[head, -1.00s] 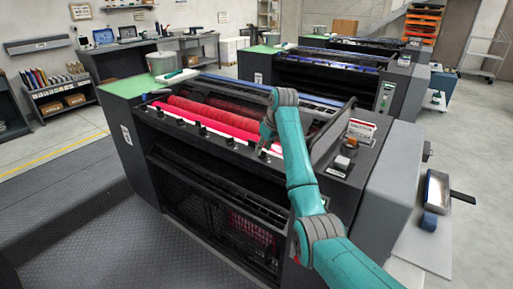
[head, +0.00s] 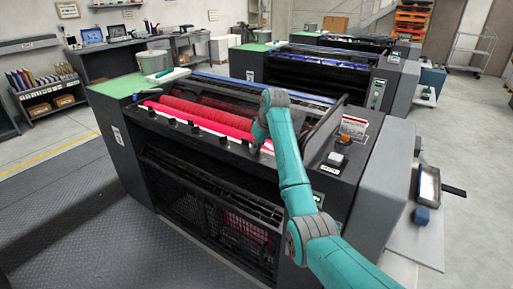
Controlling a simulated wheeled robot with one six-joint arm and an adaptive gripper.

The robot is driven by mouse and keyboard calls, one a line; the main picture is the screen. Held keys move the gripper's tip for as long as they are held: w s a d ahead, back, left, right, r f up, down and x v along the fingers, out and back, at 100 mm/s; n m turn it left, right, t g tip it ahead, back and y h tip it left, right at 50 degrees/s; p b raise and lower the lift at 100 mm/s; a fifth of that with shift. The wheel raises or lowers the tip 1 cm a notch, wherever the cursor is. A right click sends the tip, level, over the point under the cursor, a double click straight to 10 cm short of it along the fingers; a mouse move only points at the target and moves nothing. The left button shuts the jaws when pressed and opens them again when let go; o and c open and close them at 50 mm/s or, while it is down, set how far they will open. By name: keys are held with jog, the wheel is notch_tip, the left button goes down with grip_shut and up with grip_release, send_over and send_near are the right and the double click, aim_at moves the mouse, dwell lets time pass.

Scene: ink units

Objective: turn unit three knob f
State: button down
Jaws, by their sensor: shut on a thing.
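The nearest ink unit (head: 150,160) is a dark machine with red rollers (head: 205,113) and a row of small black knobs (head: 195,127) along its front top edge. My gripper (head: 254,151) is at the right part of this row, low against the front edge by the white strip. It is shut on a black knob there, which the gripper and my teal arm mostly hide. Knob letters and the unit's number are too small to read, so I cannot confirm which knob it is.
A raised side guard (head: 325,130) and a control panel with buttons (head: 337,158) stand just right of my arm. More ink units (head: 320,72) stand behind. A grey tray (head: 429,187) lies at the right. The floor at the front left is clear.

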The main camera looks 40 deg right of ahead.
jog(key=m+h, duration=0.1)
jog(key=m, duration=0.3)
jog(key=shift+a+h, duration=0.15)
jog(key=shift+h, duration=0.25)
jog(key=m+h, duration=0.1)
jog(key=m, duration=0.1)
jog(key=m+g, duration=0.1)
jog(key=m, duration=0.2)
jog(key=shift+w+m+h, duration=0.1)
jog(key=shift+m+h, duration=0.2)
jog(key=shift+h, duration=0.1)
jog(key=m+g, duration=0.1)
jog(key=m, duration=0.3)
jog(key=shift+a+g+h, duration=0.1)
jog(key=shift+g+h, duration=0.3)
jog(key=m+g, duration=0.1)
jog(key=m, duration=0.2)
jog(key=m+g, duration=0.1)
jog(key=m, duration=0.2)
jog(key=shift+w, duration=0.15)
jog(key=c, duration=1.2)
grip_release()
